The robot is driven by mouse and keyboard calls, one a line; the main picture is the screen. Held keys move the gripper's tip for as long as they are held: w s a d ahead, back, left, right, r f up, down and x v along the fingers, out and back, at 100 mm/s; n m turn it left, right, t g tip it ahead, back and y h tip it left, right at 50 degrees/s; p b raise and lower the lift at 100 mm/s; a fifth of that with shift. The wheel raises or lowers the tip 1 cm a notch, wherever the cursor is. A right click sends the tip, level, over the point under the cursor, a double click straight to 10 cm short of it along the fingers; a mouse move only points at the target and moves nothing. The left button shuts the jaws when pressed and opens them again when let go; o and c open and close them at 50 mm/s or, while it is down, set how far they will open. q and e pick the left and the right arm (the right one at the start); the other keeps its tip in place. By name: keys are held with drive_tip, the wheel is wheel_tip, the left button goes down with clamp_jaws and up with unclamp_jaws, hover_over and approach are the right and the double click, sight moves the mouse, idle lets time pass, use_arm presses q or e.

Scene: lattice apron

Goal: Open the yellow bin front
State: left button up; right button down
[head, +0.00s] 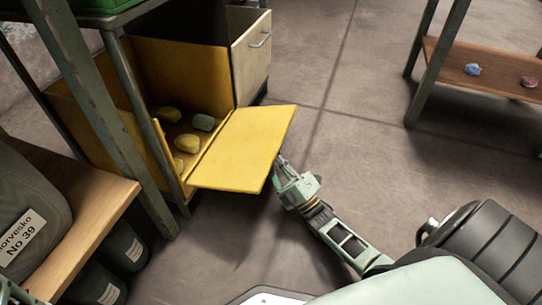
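The yellow bin (182,68) stands low inside a dark metal frame at the left in the head view. Its yellow front (242,148) is open, folded out and down from the lower edge, sloping toward the right. Several yellow and grey-green lumps show inside the bin. My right gripper (281,163) is at the outer right edge of the open front. Its fingers are small and partly hidden by the panel, so I cannot tell if they grip or only touch it.
A pale drawer front with a handle (251,58) stands beside the bin. A wooden shelf (85,205) with a dark labelled container (28,215) is at lower left. Another wooden shelf (490,68) with small lumps is at upper right. The floor between is clear.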

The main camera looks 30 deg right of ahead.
drive_tip(key=shift+w+a+r, duration=0.15)
drive_tip(key=shift+w+a, duration=0.05)
drive_tip(key=shift+a, duration=0.2)
drive_tip(key=c, duration=2.1)
unclamp_jaws()
drive_tip(key=shift+w+a, duration=0.1)
drive_tip(key=shift+a, duration=0.05)
drive_tip(key=shift+d, duration=0.2)
drive_tip(key=shift+s+f, duration=0.25)
drive_tip(key=shift+s, duration=0.2)
drive_tip(key=s+d, duration=0.1)
drive_tip(key=s, duration=0.3)
drive_tip(key=s+d, duration=0.1)
drive_tip(key=s, duration=0.4)
drive_tip(key=s+d+f, duration=0.1)
drive_tip(key=s, duration=0.3)
drive_tip(key=shift+s+f, duration=0.1)
drive_tip(key=shift+s, duration=0.2)
